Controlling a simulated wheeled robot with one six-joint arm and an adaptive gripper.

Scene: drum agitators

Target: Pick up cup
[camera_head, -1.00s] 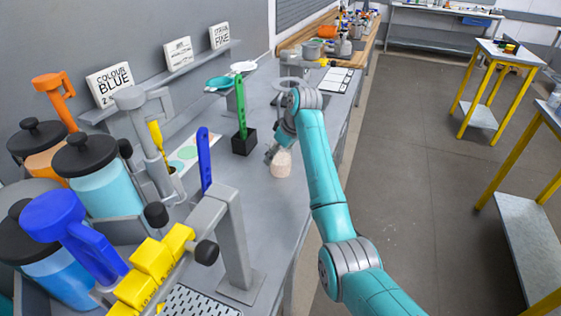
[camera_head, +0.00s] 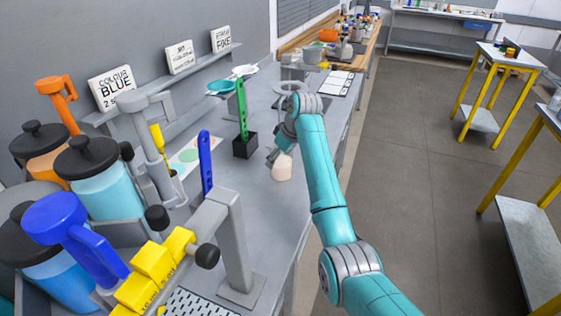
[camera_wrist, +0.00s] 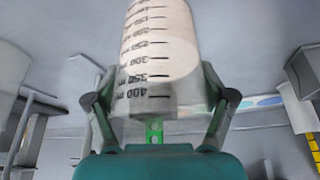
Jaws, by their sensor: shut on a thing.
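The cup (camera_wrist: 160,50) is a clear beaker with dark graduation marks and a pale, cream content. In the wrist view it fills the upper middle, between the two fingers of my gripper (camera_wrist: 160,105), which is shut on it. In the head view the cup (camera_head: 281,168) hangs below my gripper (camera_head: 273,154) at the right part of the grey bench. A gap between its base and the bench top is hard to judge. The far finger is hidden in the head view.
A black holder (camera_head: 245,147) with a green upright tool stands just left of the cup. Large lidded jars (camera_head: 98,180) and a grey stand (camera_head: 233,240) with yellow blocks are on the left and front. Open floor lies right.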

